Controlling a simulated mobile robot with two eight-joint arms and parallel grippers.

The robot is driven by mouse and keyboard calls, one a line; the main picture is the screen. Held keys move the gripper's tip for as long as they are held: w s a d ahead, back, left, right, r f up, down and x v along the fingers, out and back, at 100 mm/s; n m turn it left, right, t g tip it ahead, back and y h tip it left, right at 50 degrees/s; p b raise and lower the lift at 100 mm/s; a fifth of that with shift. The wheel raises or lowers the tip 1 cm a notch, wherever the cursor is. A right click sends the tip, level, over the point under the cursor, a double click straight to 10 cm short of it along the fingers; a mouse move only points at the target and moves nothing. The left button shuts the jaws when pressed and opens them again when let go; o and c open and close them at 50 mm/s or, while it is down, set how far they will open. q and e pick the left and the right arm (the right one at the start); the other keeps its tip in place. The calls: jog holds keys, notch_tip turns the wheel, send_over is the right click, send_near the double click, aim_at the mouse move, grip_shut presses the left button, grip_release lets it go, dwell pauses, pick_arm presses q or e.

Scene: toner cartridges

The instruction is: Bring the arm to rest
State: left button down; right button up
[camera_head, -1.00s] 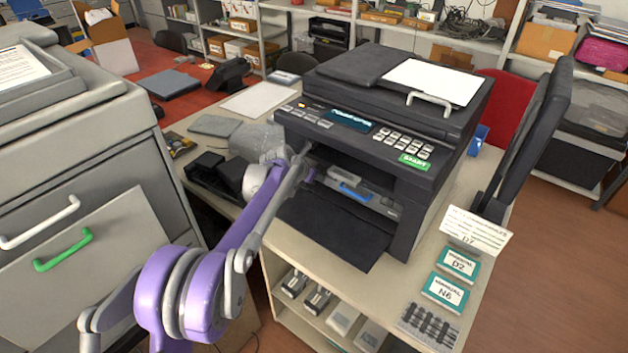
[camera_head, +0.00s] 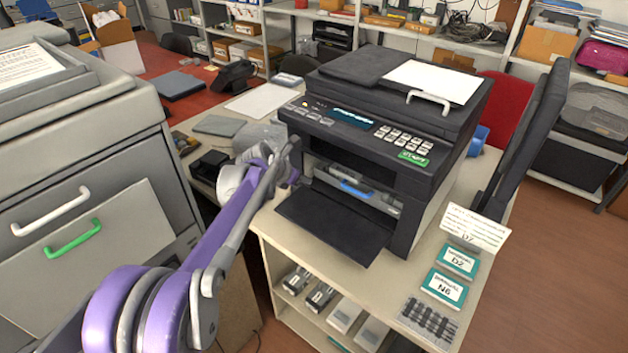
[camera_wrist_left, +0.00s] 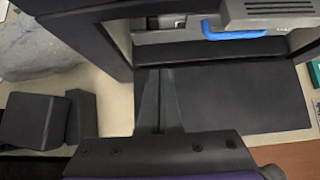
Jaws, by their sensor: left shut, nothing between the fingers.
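My left gripper (camera_head: 291,166) is at the end of the purple and grey arm, beside the left front of the black printer (camera_head: 400,100). In the left wrist view its narrow dark fingers (camera_wrist_left: 163,76) are together with nothing between them, above the lowered front flap (camera_wrist_left: 235,103). The flap (camera_head: 335,224) hangs open below the printer's front opening. A grey cartridge with a blue handle (camera_head: 356,188) sits inside the opening; the handle also shows in the left wrist view (camera_wrist_left: 233,32). The fingers are apart from it. My right gripper is not in view.
A grey cabinet (camera_head: 100,170) stands at left. Black boxes (camera_wrist_left: 36,120) and a grey bag (camera_wrist_left: 40,42) lie left of the printer. A dark panel (camera_head: 525,130) and manuals (camera_head: 455,261) are at right. Cartridges lie on the shelf (camera_head: 262,256) below.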

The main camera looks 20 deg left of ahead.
pick_arm(q)
jog(key=s+d+r+m+g+p, duration=0.1)
jog(key=s+r+m, duration=0.2)
jog(key=s+m, duration=0.3)
jog(key=s+d+r+m+p, duration=0.15)
jog(key=s+m, duration=0.25)
jog(key=s, duration=0.4)
jog(key=s+f+m+g+y+p, duration=0.1)
jog(key=s+f+m, duration=0.1)
jog(key=s+m, duration=0.8)
jog(key=s+d+f+m+y+p, duration=0.1)
jog(key=s+f+m+y+p, duration=0.1)
jog(key=s+m, duration=0.9)
jog(key=s+f, duration=0.1)
jog(key=s, duration=0.3)
jog(key=shift+s+d+f+g+y+p, duration=0.15)
jog(key=shift+s+d+g+y+p, duration=0.15)
jog(key=shift+s+g, duration=0.1)
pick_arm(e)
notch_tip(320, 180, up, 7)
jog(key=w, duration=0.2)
pick_arm(q)
jog(key=shift+w, duration=0.1)
